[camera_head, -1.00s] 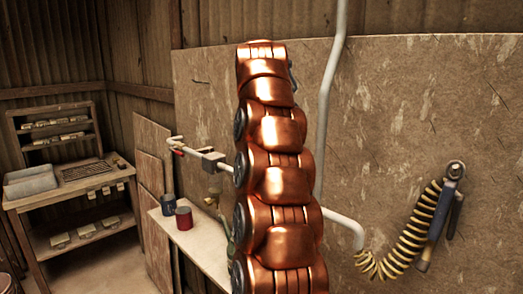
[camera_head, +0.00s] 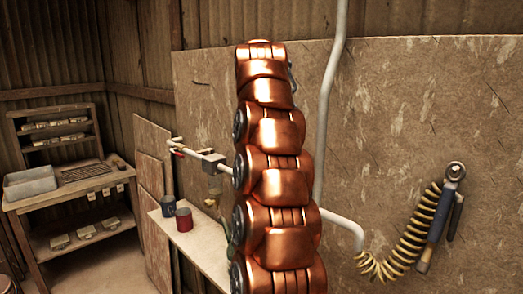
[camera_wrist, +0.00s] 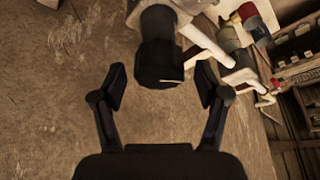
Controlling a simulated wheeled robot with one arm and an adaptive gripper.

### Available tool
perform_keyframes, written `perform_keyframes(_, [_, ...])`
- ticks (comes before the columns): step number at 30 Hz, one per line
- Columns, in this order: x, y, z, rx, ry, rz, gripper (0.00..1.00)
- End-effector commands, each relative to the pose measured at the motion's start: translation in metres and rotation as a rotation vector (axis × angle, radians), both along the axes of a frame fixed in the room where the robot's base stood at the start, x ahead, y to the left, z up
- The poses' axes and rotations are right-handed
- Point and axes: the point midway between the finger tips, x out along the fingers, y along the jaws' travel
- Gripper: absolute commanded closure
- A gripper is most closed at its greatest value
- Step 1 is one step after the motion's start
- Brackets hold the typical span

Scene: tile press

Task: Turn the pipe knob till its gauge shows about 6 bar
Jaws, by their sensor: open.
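The knob (camera_wrist: 160,62) is a black cylinder with a small pale mark near its lower edge, seen in the wrist view. My gripper (camera_wrist: 160,80) is open, one finger on each side of the knob, with a visible gap on both sides. I cannot tell how deep the knob sits between the fingertips. White pipe (camera_wrist: 208,42) runs beside it. In the head view, my copper arm covers the knob and gripper. The pipe (camera_head: 330,110) shows there, rising along the wall panel. No gauge dial or needle is readable in either view.
A fitting (camera_head: 210,157) with a hanging bowl sits on the pipe left of my arm. A red cup (camera_head: 184,219) and a blue cup (camera_head: 168,206) stand on the bench (camera_head: 205,245). A coiled yellow hose (camera_head: 405,255) hangs at right. Shelving (camera_head: 70,195) stands far left.

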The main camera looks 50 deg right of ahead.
Motion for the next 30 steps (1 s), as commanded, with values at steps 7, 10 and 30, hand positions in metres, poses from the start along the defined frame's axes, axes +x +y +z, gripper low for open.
perform_keyframes(7, [-0.004,0.004,0.007,0.001,0.001,0.0,0.26])
perform_keyframes(10, [-0.006,0.006,0.007,0.001,-0.001,0.0,0.26])
perform_keyframes(30, [-0.032,0.037,0.008,0.0,-0.003,0.001,0.26])
